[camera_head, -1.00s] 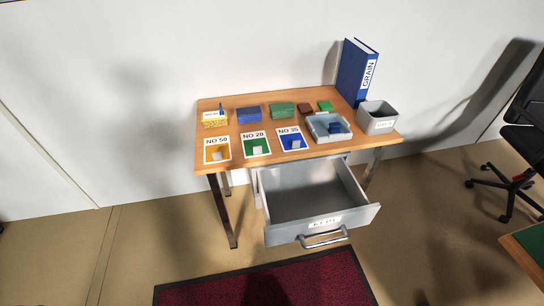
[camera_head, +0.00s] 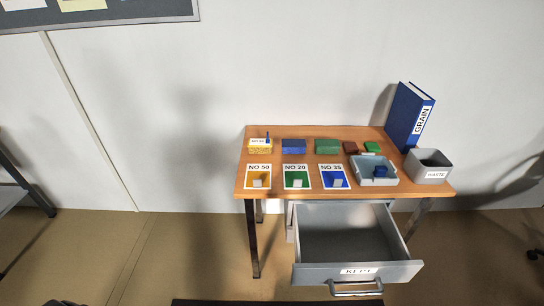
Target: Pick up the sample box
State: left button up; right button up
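No box in view carries a label that I can read as the sample box. A yellow speckled box (camera_head: 259,147) with a small white label stands at the back left of the wooden table (camera_head: 446,187), with a small blue piece at its top right. A blue block (camera_head: 293,146), a green block (camera_head: 327,147), a small brown block (camera_head: 350,147) and a smaller green block (camera_head: 371,147) stand to its right. A light blue tray (camera_head: 388,180) holds a dark blue piece (camera_head: 380,171). Neither of my grippers shows.
Cards NO 50 (camera_head: 258,177), NO 20 (camera_head: 296,178) and NO 35 (camera_head: 334,178) lie along the front. A blue GRAIN binder (camera_head: 405,117) and grey WASTE bin (camera_head: 428,167) stand at right. The KEPT drawer (camera_head: 358,271) is open below, jutting forward.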

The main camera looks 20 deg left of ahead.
aim_at(252, 148)
jog(key=i+j+z, duration=0.25)
jog(key=j, duration=0.45)
jog(key=j+z, duration=0.2)
jog(key=j, duration=0.5)
